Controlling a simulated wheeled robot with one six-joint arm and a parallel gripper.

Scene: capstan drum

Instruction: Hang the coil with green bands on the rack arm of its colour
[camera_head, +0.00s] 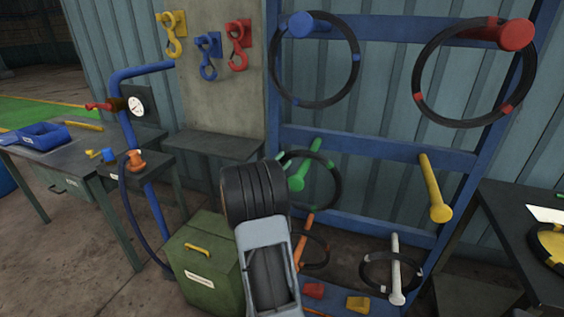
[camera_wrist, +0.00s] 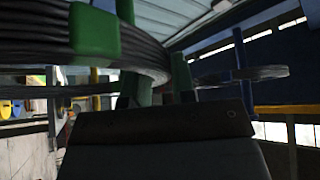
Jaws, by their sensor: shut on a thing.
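The coil with green bands (camera_head: 340,187) is a dark ring at the rack's middle left. It also fills the upper left of the wrist view, with a large green band (camera_wrist: 95,30) close to the camera. The green rack arm (camera_head: 296,182) appears inside the ring in the head view; whether the coil rests on it I cannot tell. My gripper (camera_wrist: 160,112) is shut on the coil, just below the ring in the wrist view. In the head view my arm hides the gripper and the coil's lower left. The exact grip point is hidden.
Other coils hang at the blue arm (camera_head: 302,24), red arm (camera_head: 515,35), orange arm (camera_head: 303,227) and white arm (camera_head: 396,270). The yellow arm (camera_head: 436,190) is bare. A green box (camera_head: 205,265) stands left of my arm. Tables stand at both sides.

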